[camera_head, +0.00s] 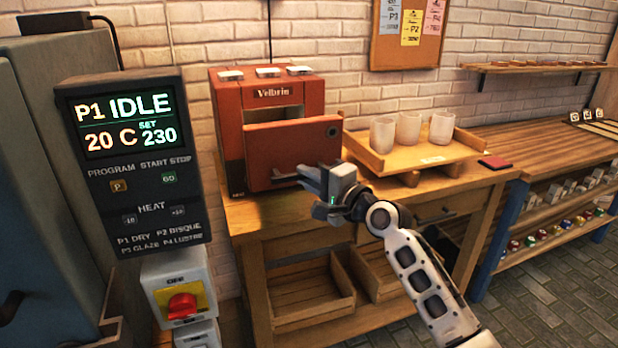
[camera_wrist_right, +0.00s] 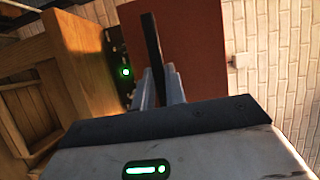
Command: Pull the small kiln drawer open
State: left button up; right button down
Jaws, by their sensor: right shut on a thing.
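The small kiln (camera_head: 228,90) is an orange-red box labelled Velbrin on the wooden bench. Its drawer front (camera_head: 290,148) stands out from the body, with a dark gap above it, so the drawer is at least partly open. My right gripper (camera_head: 312,180) is at the lower part of the drawer front, shut on the handle. In the right wrist view, its fingers (camera_wrist_right: 164,86) close around the dark handle bar (camera_wrist_right: 150,45) beside the red drawer front (camera_wrist_right: 190,45). The inside of the drawer is hidden. My left gripper does not show.
A wooden tray (camera_head: 379,163) with white cups (camera_head: 408,128) stands right of the kiln. A control panel (camera_head: 130,160) reading IDLE and a red rotary switch (camera_head: 182,305) are at the left. Wooden crates (camera_head: 310,296) sit under the bench (camera_head: 250,222).

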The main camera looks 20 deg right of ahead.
jog(key=c, duration=1.4)
grip_release()
jog(key=shift+c, duration=0.2)
jog(key=b+v, duration=0.1)
jog(key=v, duration=1.5)
jog(key=shift+b, duration=0.4)
jog(key=s+a+f+n+g+h, duration=0.1)
jog(key=s+a+f+n+g, duration=0.15)
jog(key=f, duration=0.55)
jog(key=s+a+f+n+g+h, duration=0.1)
jog(key=s+a+f+n+h, duration=0.15)
jog(key=f, duration=0.65)
jog(key=s+a+f+n+g, duration=0.2)
jog(key=s+a+f+n, duration=0.4)
jog(key=s+f+n, duration=0.5)
jog(key=s+f, duration=0.1)
jog(key=s, duration=0.1)
jog(key=shift+s+a+f+h, duration=0.25)
jog(key=shift+s+f+h, duration=0.05)
jog(key=shift+h, duration=0.05)
